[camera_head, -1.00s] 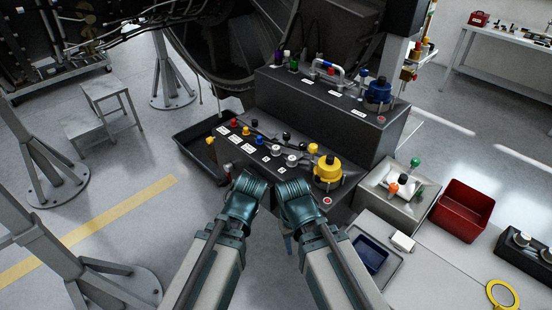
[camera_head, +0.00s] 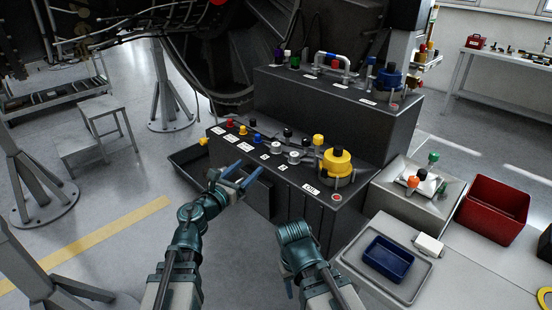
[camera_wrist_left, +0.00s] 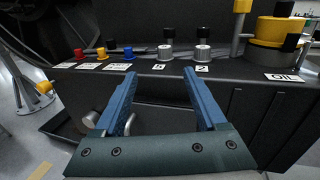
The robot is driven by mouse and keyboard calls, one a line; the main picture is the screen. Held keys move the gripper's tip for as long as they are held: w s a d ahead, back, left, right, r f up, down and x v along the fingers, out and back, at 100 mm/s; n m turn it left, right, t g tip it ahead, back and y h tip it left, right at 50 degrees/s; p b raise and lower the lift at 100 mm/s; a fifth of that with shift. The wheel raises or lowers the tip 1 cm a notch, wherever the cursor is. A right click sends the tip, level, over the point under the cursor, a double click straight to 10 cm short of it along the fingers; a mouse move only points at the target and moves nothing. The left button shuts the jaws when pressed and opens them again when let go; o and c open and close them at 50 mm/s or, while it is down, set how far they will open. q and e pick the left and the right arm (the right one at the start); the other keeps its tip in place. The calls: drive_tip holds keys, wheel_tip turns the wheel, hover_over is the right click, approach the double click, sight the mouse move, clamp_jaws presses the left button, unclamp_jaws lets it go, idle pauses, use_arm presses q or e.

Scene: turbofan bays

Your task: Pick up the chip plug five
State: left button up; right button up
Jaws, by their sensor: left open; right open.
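Two silver plugs with dark tops stand in the front row of the dark console (camera_head: 330,208): a left one (camera_wrist_left: 166,51) and a right one (camera_wrist_left: 202,53). Small number labels sit before them. I cannot read the digits surely, so I cannot tell which is plug five. Both plugs also show in the head view, at left (camera_head: 277,147) and right (camera_head: 294,156). My left gripper (camera_head: 243,174) is open and empty, in front of the console's front edge and below the plugs. Its blue fingers point at the console in the wrist view (camera_wrist_left: 160,76). My right gripper (camera_head: 294,232) hangs in front of the console, its fingers hidden.
Red (camera_wrist_left: 79,54), yellow (camera_wrist_left: 101,52) and blue (camera_wrist_left: 128,53) knobs stand left of the plugs. A large yellow oil cap (camera_head: 338,163) stands right of them. A black tray (camera_head: 184,168) juts out at left. A blue tray (camera_head: 389,260) and red bin (camera_head: 492,205) lie right.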

use_arm(q)
drive_tip(key=shift+d+f, duration=0.1)
approach(274, 149)
drive_tip(key=w, duration=0.2)
drive_tip(key=w+d, duration=0.1)
drive_tip(key=w, duration=0.1)
drive_tip(key=shift+d+r, duration=0.1)
drive_tip(key=shift+r, duration=0.15)
drive_tip(key=shift+d+f+x, duration=0.1)
drive_tip(key=shift+d+x, duration=0.05)
drive_tip(key=shift+x, duration=1.25)
drive_tip(key=shift+d+f+x, duration=0.15)
drive_tip(key=shift+x, duration=1.25)
drive_tip(key=shift+s, duration=0.25)
clamp_jaws()
